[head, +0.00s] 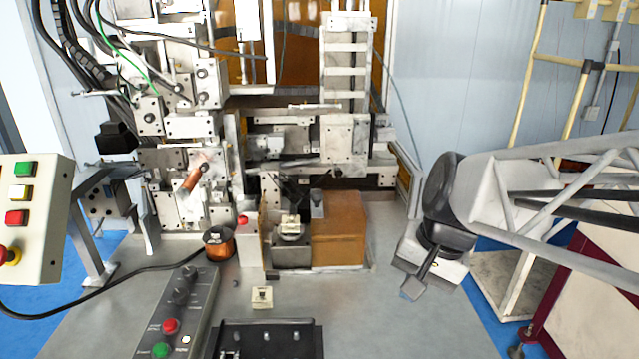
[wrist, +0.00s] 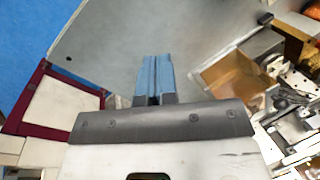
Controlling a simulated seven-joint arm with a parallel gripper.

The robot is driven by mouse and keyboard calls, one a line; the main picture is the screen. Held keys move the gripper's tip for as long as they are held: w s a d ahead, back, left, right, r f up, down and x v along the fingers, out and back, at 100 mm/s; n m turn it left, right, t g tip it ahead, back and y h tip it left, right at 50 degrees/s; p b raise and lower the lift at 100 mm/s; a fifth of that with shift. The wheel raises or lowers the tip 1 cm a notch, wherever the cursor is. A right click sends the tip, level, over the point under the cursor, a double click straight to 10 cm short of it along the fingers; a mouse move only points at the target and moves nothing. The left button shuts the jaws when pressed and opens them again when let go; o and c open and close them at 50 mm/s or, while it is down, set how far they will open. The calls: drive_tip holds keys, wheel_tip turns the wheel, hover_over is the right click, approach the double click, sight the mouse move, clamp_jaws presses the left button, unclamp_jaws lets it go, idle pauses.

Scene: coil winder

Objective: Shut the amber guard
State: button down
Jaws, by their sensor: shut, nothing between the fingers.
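An amber box-shaped guard (head: 338,235) stands at the base of the winder, just right of a small fixture (head: 291,255). The fixture holds a pale bobbin-like part (head: 290,224) and is not covered by the amber box. A narrow amber panel (head: 264,238) stands at the fixture's left. In the wrist view the amber guard (wrist: 232,82) is at the right, apart from my fingers. My gripper (head: 411,290) is right of the guard over the metal table, pointing down and left. Its blue-grey fingers (wrist: 153,75) are together and empty.
A copper spool (head: 218,244) and a post with a red button (head: 243,240) stand left of the fixture. A pale square part (head: 262,297), a control box (head: 175,312) and a black tray (head: 270,340) are in front. The table (head: 355,305) between guard and gripper is clear.

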sight(332, 209)
drive_tip(key=w+d+r+m+y, duration=0.1)
drive_tip(key=w+m+y, duration=0.4)
drive_tip(key=w, duration=0.8)
drive_tip(key=w+d+r+m+t+y, duration=0.1)
drive_tip(key=w+r+m+y, duration=0.3)
drive_tip(key=w+m, duration=0.5)
drive_tip(key=w+d+y, duration=0.1)
drive_tip(key=w+y, duration=0.1)
drive_tip(key=w, duration=0.2)
drive_tip(key=shift+w+r+m, duration=0.15)
drive_tip(key=shift+w+m, duration=0.05)
drive_tip(key=shift+m, duration=0.1)
drive_tip(key=shift+a, duration=0.1)
drive_tip(key=shift+x, duration=6.85)
drive_tip(key=shift+w, duration=0.15)
drive_tip(key=shift+a, duration=0.15)
drive_tip(key=a, duration=1.2)
drive_tip(key=shift+r, duration=0.15)
